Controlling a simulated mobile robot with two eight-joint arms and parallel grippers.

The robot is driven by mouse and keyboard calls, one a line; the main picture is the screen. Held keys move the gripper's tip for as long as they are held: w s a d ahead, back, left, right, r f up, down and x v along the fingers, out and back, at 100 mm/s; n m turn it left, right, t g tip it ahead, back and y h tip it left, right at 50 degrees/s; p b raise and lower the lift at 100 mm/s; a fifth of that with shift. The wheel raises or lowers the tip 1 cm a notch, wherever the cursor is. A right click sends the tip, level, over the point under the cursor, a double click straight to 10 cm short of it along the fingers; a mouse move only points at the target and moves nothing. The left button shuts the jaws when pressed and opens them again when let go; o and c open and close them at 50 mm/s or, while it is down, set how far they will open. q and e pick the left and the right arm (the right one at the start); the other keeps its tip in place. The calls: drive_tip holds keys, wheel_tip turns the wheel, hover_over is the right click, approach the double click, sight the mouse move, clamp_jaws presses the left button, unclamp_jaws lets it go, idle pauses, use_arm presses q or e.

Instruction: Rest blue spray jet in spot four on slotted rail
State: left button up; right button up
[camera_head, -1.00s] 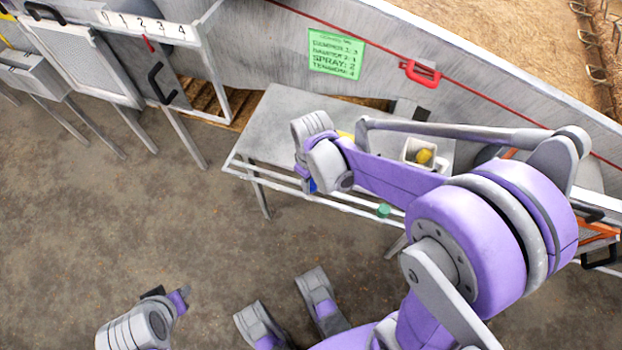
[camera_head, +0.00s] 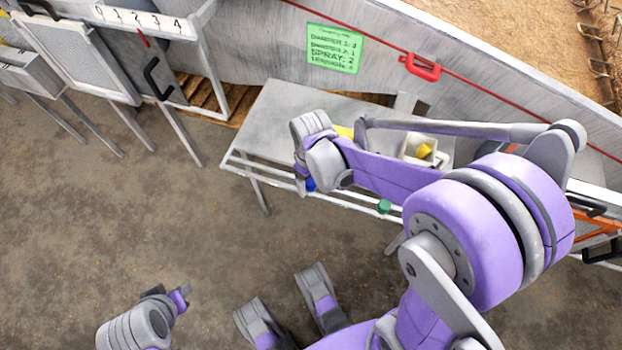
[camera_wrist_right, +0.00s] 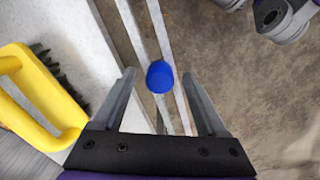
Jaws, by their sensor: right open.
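The blue spray jet (camera_wrist_right: 160,77) is at the slotted rail (camera_wrist_right: 139,38) on the table's front edge, seen from above in the right wrist view. In the head view a bit of its blue (camera_head: 311,185) shows beside my right gripper (camera_head: 301,182). In the wrist view my right gripper (camera_wrist_right: 159,98) is open, one finger on each side of the blue jet, and I cannot see contact. In the head view the rail (camera_head: 342,201) also carries a green piece (camera_head: 384,206) farther right. My left gripper (camera_head: 183,293) is at the bottom left over the floor, its jaw state unclear.
A yellow-handled brush (camera_wrist_right: 38,95) lies on the table (camera_head: 262,125) beside my right gripper. A white bin (camera_head: 411,143) with a yellow item (camera_head: 424,150) stands farther right. A green sign (camera_head: 334,48) hangs on the wall. A numbered panel (camera_head: 137,21) is upper left.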

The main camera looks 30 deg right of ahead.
drive_tip(key=shift+r, duration=0.1)
use_arm(q)
drive_tip(key=r+p, duration=0.3)
drive_tip(key=r, duration=0.1)
drive_tip(key=shift+s+r, duration=0.1)
drive_tip(key=shift+s, duration=0.1)
use_arm(e)
wheel_tip(320, 180, up, 11)
drive_tip(key=shift+f, duration=0.2)
drive_tip(key=s+a+m+t, duration=0.3)
drive_tip(key=s+t, duration=0.1)
drive_tip(key=s, duration=0.7)
use_arm(q)
wheel_tip(320, 180, up, 18)
drive_tip(key=w+t+p, duration=0.1)
drive_tip(key=w+p, duration=0.1)
drive_tip(key=p, duration=1.4)
use_arm(e)
wheel_tip(320, 180, up, 18)
drive_tip(key=w+t, duration=0.1)
drive_tip(key=shift+w+r+m, duration=0.15)
drive_tip(key=shift+w+m, duration=0.05)
drive_tip(key=shift+m, duration=0.1)
drive_tip(key=shift+a, duration=0.1)
